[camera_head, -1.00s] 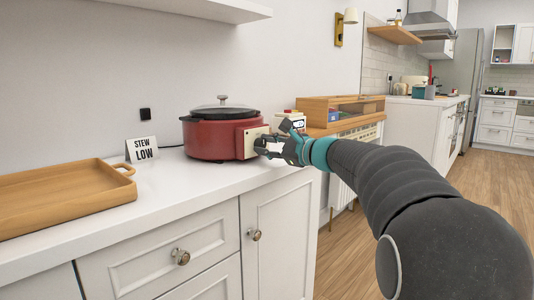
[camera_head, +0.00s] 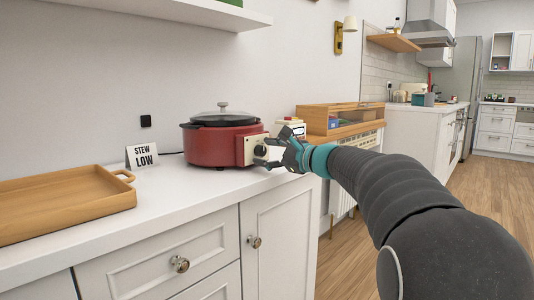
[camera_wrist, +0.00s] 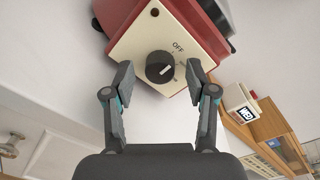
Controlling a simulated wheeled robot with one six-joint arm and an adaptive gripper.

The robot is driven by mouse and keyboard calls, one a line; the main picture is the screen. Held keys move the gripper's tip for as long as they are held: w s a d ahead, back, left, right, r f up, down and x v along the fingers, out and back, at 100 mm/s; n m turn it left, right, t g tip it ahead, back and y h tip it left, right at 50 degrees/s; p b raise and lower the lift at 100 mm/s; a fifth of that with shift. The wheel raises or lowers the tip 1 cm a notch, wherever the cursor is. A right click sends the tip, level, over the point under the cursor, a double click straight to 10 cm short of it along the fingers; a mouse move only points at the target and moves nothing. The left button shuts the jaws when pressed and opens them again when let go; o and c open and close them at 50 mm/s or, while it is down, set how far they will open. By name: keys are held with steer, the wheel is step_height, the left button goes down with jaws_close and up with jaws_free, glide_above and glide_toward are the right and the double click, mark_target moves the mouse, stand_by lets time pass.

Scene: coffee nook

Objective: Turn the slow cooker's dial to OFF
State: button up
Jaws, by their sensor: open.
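The red slow cooker (camera_head: 212,147) with a dark lid stands on the white counter. Its cream control panel (camera_head: 245,152) faces my gripper (camera_head: 270,154). The black dial (camera_head: 260,151) shows on the panel in the head view. In the wrist view the dial (camera_wrist: 159,67) carries a white mark on its right half, and the word OFF (camera_wrist: 178,47) is printed above and right of it. I cannot tell exactly which setting the mark points to. My gripper (camera_wrist: 160,80) is open, one finger either side of the dial, apart from it and holding nothing.
A STEW LOW card (camera_head: 142,156) stands left of the cooker. A wooden tray (camera_head: 66,204) lies further left on the counter. A small white device (camera_head: 292,128) and a wooden display box (camera_head: 340,116) are behind my gripper. Bare counter lies in front of the cooker.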

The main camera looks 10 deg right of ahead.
steer(key=v, duration=1.2)
step_height(320, 180, down, 12)
steer(key=s+n+g+h, duration=0.3)
steer(key=n, duration=0.1)
steer(key=s+a+f+n+g+h+p, duration=0.25)
steer(key=s+f+n+g, duration=0.2)
steer(key=s+f, duration=0.35)
steer(key=s+a+f+n+g+h+p, duration=0.2)
steer(key=s+n+h+p, duration=0.3)
steer(key=s+n, duration=0.75)
steer(key=s+a+r+m+t+p, duration=0.1)
steer(key=s+a+r+p, duration=0.1)
steer(key=s, duration=0.5)
step_height(320, 180, up, 2)
steer(key=shift+s+a+r+m, duration=0.1)
steer(key=shift+s+a+m, duration=0.2)
steer(key=shift+a, duration=0.25)
